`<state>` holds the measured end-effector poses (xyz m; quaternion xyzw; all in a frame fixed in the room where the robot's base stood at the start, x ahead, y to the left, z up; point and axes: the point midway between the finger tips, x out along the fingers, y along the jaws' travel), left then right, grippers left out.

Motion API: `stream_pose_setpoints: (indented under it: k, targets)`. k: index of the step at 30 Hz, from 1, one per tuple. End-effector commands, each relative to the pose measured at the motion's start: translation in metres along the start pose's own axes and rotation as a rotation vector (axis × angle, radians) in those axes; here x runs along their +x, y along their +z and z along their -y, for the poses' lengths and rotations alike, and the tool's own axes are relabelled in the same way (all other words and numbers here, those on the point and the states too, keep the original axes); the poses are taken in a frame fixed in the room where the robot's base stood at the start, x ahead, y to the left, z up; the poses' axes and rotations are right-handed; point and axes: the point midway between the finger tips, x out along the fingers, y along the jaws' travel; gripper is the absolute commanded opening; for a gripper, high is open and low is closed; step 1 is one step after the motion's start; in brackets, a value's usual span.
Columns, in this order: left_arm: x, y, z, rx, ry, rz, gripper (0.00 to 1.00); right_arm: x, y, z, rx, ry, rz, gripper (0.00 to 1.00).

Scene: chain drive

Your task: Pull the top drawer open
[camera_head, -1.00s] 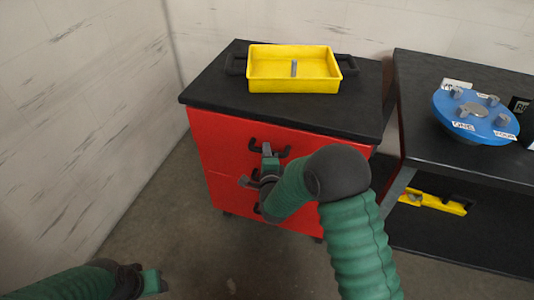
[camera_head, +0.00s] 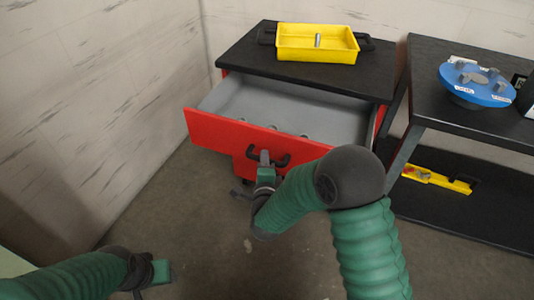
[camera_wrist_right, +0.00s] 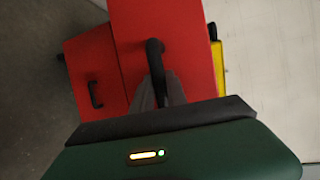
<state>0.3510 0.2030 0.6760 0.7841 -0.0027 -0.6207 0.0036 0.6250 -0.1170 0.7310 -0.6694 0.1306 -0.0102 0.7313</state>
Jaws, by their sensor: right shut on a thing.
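The top drawer (camera_head: 285,108) of the red cabinet stands pulled well out, and its grey inside shows several small round objects near the front. Its red front panel (camera_head: 225,133) carries a black handle (camera_head: 283,160). My right gripper (camera_head: 264,157) is shut on that handle. In the right wrist view the handle (camera_wrist_right: 154,60) runs down between the grey fingers (camera_wrist_right: 158,95), against the red drawer front (camera_wrist_right: 185,40). My left gripper (camera_head: 160,272) is low at the left, away from the cabinet; its finger opening is not clear.
A yellow tray (camera_head: 290,52) with a small grey part stands on the black cabinet top (camera_head: 240,52). A black table (camera_head: 440,105) at the right carries a blue disc (camera_head: 478,95). A yellow item (camera_head: 450,184) lies on its lower shelf. The floor before the drawer is clear.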

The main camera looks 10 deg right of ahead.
Motion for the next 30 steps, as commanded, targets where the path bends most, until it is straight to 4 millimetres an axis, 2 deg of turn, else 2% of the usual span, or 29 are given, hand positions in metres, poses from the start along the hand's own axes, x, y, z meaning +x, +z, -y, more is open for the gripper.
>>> stream_pose_setpoints:
  k: [1, 6, 12, 18, 28, 29, 30]
  targets:
    - [0.001, 0.000, 0.000, 0.000, 0.000, 0.000, 0.47, -0.009, -0.002, -0.008, -0.005, 0.013, -0.010, 0.00]
    - [0.003, 0.000, 0.000, 0.001, 0.000, 0.000, 0.47, -0.036, 0.010, -0.013, -0.006, 0.011, -0.010, 0.00]
    - [0.003, 0.001, 0.000, 0.000, 0.000, 0.000, 0.47, -0.056, 0.019, -0.017, -0.007, 0.010, -0.012, 0.00]
    - [0.004, 0.001, 0.000, 0.000, 0.000, 0.000, 0.47, -0.064, 0.022, -0.018, -0.007, 0.011, -0.012, 0.00]
    - [0.004, 0.001, 0.000, 0.000, 0.000, 0.000, 0.47, -0.064, 0.023, -0.019, -0.007, 0.013, -0.013, 0.00]
    - [0.004, 0.001, 0.000, 0.000, 0.000, 0.000, 0.47, -0.064, 0.023, -0.019, -0.007, 0.013, -0.013, 0.21]
    - [0.004, 0.001, 0.000, 0.000, 0.000, 0.000, 0.47, -0.064, 0.023, -0.019, -0.007, 0.013, -0.012, 0.26]
